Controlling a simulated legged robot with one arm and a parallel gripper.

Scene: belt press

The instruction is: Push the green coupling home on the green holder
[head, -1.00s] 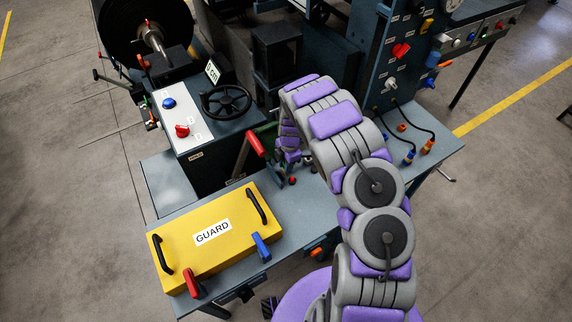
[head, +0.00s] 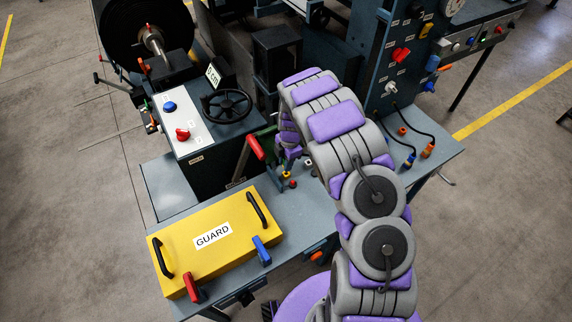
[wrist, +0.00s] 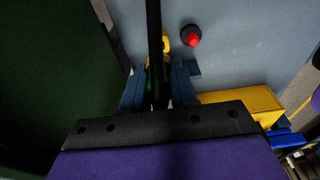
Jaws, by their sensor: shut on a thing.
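In the wrist view my gripper (wrist: 157,78) is shut around a mostly hidden thing, with a sliver of green (wrist: 149,76) showing between the blue-grey fingers. I take this to be the green coupling. A black hose or bar (wrist: 153,30) crosses in front of it and hides most of the grip. A yellow part (wrist: 166,43) lies just beyond the fingertips; whether it touches them I cannot tell. In the head view my gripper (head: 287,160) is low over the bench, partly hidden by my arm. I cannot make out the green holder in either view.
A red knob (wrist: 192,36) stands on the bench close to the fingers. A red-handled lever (head: 255,147) is left of my gripper. The yellow guard (head: 205,255) covers the bench's front left. Blue (head: 410,160) and orange (head: 428,149) couplings with hoses lie at the right.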

